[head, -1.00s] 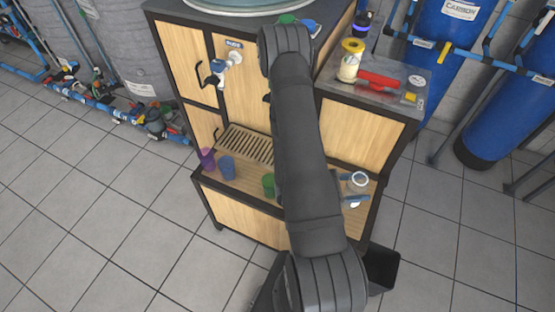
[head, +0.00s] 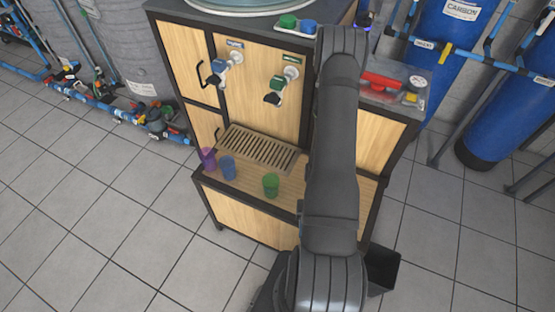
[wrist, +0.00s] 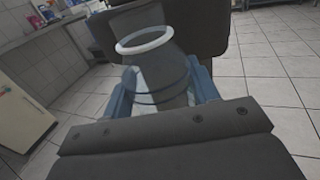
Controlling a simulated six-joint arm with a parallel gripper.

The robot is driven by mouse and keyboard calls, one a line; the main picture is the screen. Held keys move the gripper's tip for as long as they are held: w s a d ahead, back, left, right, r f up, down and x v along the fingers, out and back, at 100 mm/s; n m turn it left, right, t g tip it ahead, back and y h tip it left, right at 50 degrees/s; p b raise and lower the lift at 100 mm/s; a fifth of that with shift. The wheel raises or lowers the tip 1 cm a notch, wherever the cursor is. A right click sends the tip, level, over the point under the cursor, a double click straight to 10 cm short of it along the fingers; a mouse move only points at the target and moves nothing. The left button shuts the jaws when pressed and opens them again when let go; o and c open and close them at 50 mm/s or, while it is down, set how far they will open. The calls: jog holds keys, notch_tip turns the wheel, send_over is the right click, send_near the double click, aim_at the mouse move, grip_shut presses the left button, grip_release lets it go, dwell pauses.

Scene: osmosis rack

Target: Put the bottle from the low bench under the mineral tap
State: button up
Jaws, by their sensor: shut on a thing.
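In the wrist view, my gripper (wrist: 164,84) has its blue fingers on both sides of a clear grey bottle (wrist: 163,74) with a white ring at its mouth. It is shut on the bottle. In the head view my arm hides both gripper and bottle. The cabinet front carries two taps: one with a blue handle (head: 220,70) at left and one with a green handle (head: 277,88) at right. Their labels are too small to read surely. A slatted drip grate (head: 258,148) lies below the taps on the low bench (head: 245,184).
Purple (head: 207,158), blue (head: 228,167) and green (head: 271,184) cups stand along the low bench front. A red object (head: 382,81) lies on the right side counter (head: 370,96). Blue tanks (head: 455,35) and pipes stand at right. The tiled floor in front is open.

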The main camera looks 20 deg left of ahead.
jog(key=w+a+f+m+t+y, duration=0.1)
jog(key=w+a+m+t+y, duration=0.1)
jog(key=w+a+m+y, duration=0.65)
jog(key=w+a+f+m+t+y, duration=0.1)
jog(key=w+a+m+t+y, duration=0.15)
jog(key=a+m+y, duration=0.6)
jog(key=w+d+r+m+t+y, duration=0.15)
jog(key=w+m+t+y, duration=0.55)
jog(key=w+t, duration=1.15)
jog(key=shift+w+a+f+g, duration=0.5)
jog(key=shift+a+f+g, duration=0.05)
jog(key=shift+a+f, duration=1.3)
jog(key=shift+w+a+f+g, duration=0.55)
jog(key=shift+a+f, duration=1.2)
jog(key=shift+a, duration=0.25)
jog(key=shift+w+a+f+g, duration=0.5)
jog(key=shift+a+f, duration=1.3)
jog(key=shift+a, duration=0.1)
